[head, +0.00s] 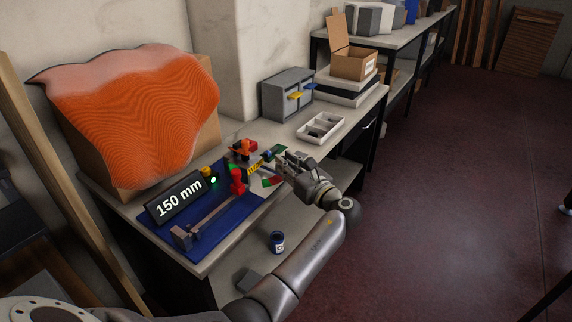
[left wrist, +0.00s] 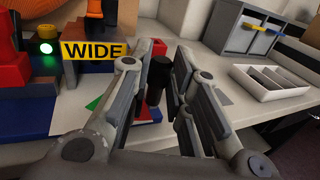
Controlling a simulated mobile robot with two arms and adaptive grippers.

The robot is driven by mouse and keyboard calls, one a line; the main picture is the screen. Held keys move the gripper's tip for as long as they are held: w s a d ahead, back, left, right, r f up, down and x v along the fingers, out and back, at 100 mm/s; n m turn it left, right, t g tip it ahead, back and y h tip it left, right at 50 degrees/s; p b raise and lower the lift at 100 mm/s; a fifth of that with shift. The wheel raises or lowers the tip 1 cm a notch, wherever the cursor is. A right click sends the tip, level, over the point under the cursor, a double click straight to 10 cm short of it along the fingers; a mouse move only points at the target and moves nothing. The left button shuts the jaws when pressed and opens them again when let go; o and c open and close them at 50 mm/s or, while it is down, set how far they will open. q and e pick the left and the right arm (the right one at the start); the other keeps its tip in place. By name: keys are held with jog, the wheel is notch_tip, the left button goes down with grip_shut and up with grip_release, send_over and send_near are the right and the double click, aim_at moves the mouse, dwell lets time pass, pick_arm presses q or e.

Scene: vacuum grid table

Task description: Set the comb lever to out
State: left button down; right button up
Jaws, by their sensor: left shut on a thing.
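The lever's black upright handle (left wrist: 158,80) stands between the fingers of my left gripper (left wrist: 160,88) in the left wrist view. My left gripper also shows in the head view (head: 284,168), at the right end of the blue-matted device, shut on the handle. The fingers hide much of the handle and its base. A plate with red and green fields (head: 271,182) lies beside the gripper. A yellow WIDE sign (left wrist: 94,50) stands left of the handle. My right gripper is not in view.
A black sign reading 150 mm (head: 179,199) and a red block (head: 237,181) stand on the blue mat (head: 222,224). A green lamp (left wrist: 46,48) is lit. A white divided tray (head: 320,128) and grey drawers (head: 285,97) are behind.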

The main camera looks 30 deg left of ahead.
pick_arm(q)
jog(key=shift+w+d+r, duration=0.1)
jog(key=shift+w+r, duration=0.05)
jog(key=c, duration=1.6)
grip_release()
jog(key=shift+w, duration=0.1)
jog(key=shift+d, duration=0.1)
jog(key=v, duration=0.7)
jog(key=shift+d, duration=0.1)
